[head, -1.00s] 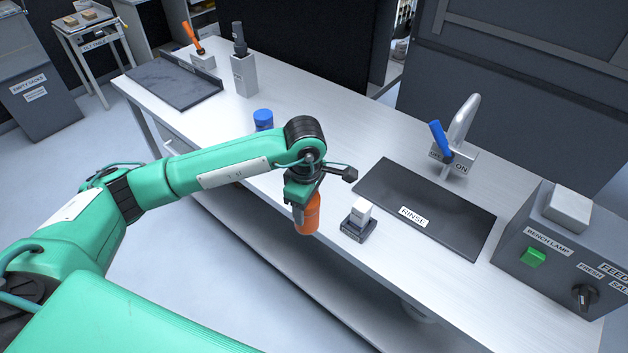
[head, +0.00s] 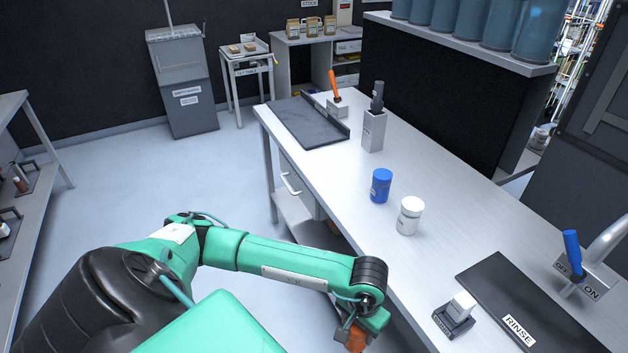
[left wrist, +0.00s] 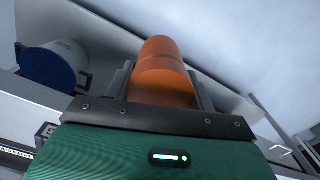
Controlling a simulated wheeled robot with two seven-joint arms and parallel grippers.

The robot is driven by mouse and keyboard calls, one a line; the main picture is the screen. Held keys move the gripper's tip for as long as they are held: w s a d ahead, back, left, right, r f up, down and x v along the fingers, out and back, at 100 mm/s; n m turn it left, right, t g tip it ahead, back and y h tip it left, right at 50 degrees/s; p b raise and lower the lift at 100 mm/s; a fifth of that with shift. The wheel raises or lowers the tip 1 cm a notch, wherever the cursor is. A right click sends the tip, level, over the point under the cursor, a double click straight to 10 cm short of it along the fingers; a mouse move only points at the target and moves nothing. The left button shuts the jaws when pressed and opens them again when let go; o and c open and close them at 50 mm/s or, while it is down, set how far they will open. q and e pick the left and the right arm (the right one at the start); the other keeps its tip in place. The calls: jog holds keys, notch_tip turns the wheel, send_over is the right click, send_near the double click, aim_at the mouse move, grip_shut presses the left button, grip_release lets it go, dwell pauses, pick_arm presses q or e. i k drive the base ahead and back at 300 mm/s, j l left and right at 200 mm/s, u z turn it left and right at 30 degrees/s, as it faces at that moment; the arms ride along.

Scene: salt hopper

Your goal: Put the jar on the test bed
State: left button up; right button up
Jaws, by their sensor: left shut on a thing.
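My left gripper (head: 352,328) is shut on an orange jar (head: 356,341), low in the head view beside the bench's front edge. The left wrist view shows the jar (left wrist: 162,72) between the two fingers. In the head view only a small part of the jar shows under the gripper. A blue jar (head: 381,186) and a white jar (head: 409,216) stand upright on the bench. I cannot read a test bed label; a dark flat tray (head: 300,125) lies at the bench's far end. My right gripper is not in view.
The bench (head: 310,165) also holds a grey holder (head: 374,132), a white block on a dark base (head: 459,308), a dark rinse mat (head: 520,300) and a tap (head: 600,255). A small labelled table (head: 247,70) and a grey bin (head: 183,85) stand beyond. Open floor (head: 160,190) lies left.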

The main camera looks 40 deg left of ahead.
aim_at(293, 108)
jog(key=i+j, duration=0.15)
jog(key=j, duration=0.3)
jog(key=i+j, duration=0.1)
jog(key=j, duration=0.35)
jog(key=i+j, duration=0.15)
jog(key=j, duration=0.35)
jog(key=i+j, duration=0.1)
jog(key=j, duration=0.35)
jog(key=i+j, duration=0.15)
jog(key=j, duration=0.3)
jog(key=i+j, duration=0.1)
jog(key=j, duration=0.35)
jog(key=i+j, duration=0.15)
jog(key=j, duration=0.3)
jog(key=i+j, duration=0.1)
jog(key=j, duration=0.4)
